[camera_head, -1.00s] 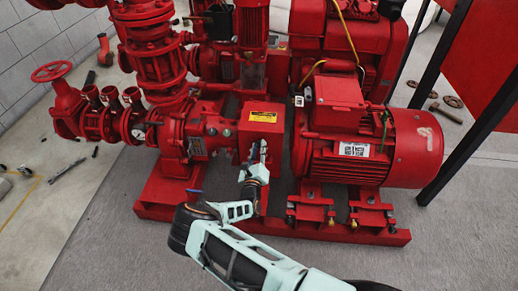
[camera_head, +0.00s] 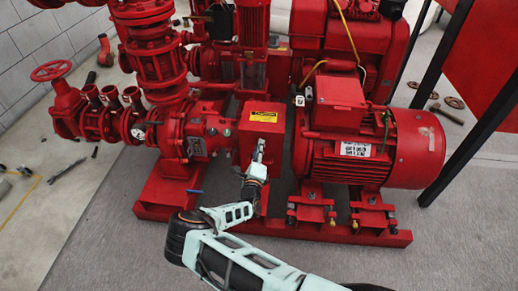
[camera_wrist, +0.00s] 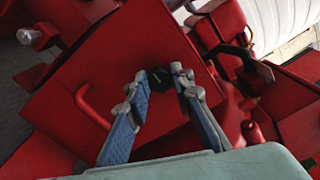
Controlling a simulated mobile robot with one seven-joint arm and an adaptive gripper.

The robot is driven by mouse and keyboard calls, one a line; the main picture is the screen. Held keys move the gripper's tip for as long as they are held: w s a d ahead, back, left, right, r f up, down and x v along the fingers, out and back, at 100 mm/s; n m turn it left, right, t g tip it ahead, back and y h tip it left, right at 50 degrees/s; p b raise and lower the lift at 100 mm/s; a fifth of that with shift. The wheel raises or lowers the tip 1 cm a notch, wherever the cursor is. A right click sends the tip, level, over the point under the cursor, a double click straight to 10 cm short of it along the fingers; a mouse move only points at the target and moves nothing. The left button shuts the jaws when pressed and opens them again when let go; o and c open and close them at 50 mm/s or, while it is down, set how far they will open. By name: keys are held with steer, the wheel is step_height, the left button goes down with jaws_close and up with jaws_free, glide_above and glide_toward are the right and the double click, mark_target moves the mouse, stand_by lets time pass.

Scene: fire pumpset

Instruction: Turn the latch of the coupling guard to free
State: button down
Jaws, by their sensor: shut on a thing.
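The coupling guard (camera_head: 245,140) is a red box with a yellow caution label, between the pump and the motor. In the wrist view its red face (camera_wrist: 120,55) fills much of the picture, with a bent red handle (camera_wrist: 92,108) on it. My gripper (camera_head: 261,146) is at the guard's front, below the label. In the wrist view my gripper (camera_wrist: 160,78) has its blue-padded fingers on either side of a small dark piece, which I take to be the latch (camera_wrist: 160,77). It is shut on that piece.
The red motor (camera_head: 365,155) stands right of the guard. The pump with its pipes and a handwheel (camera_head: 52,70) stands to the left. The red base frame (camera_head: 370,236) runs below. The grey floor in front is clear apart from my arm.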

steer(key=shift+d+f, duration=0.1)
steer(key=c, duration=1.7)
jaws_free()
steer(key=s, duration=1.2)
steer(key=shift+a, duration=0.3)
